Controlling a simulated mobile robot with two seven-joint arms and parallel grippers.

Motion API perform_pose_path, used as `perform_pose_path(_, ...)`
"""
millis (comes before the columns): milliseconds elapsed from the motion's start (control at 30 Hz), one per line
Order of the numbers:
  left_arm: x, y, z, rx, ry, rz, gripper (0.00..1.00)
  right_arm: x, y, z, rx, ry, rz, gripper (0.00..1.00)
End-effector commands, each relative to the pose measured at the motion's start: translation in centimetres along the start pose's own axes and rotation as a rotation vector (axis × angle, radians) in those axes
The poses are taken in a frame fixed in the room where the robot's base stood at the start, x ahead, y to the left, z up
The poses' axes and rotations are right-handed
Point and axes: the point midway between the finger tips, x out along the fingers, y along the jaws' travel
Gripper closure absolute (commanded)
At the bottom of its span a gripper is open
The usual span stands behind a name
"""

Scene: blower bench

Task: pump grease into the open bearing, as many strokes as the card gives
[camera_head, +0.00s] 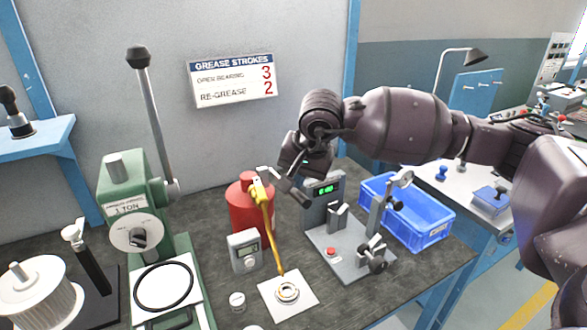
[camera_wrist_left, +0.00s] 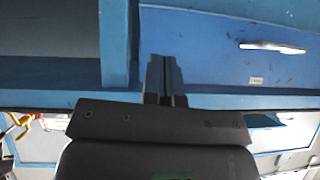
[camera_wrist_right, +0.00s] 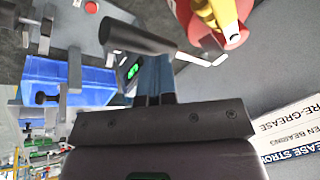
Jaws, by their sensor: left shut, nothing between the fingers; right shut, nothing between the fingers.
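The card (camera_head: 233,80) on the wall reads open bearing 3, re-grease 2. The red grease pump (camera_head: 250,215) stands on the bench, its yellow spout (camera_head: 268,225) running down to the open bearing (camera_head: 287,292) on a white pad (camera_head: 300,308). The pump's lever has a dark grip (camera_wrist_right: 135,38), seen close in the right wrist view. My right gripper (camera_head: 300,174) is shut and empty, close to the lever grip; contact cannot be told. My left gripper (camera_wrist_left: 165,80) is shut and empty, facing blue furniture; it is outside the head view.
A grey meter (camera_head: 245,250) stands beside the pump. A grey stand (camera_head: 345,255) with a green display and a blue crate (camera_head: 408,212) are to the right. A green press (camera_head: 140,205) with a tall lever stands left, near a white spool (camera_head: 38,295).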

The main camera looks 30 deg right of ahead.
Motion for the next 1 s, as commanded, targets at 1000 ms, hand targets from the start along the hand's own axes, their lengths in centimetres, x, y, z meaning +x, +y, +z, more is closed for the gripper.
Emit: perform_pose_path(1000,0.35,0.08,0.33,0.001,-0.002,0.002,1.00,0.80,0.58,0.58,0.000,-0.002,0.003,1.00)
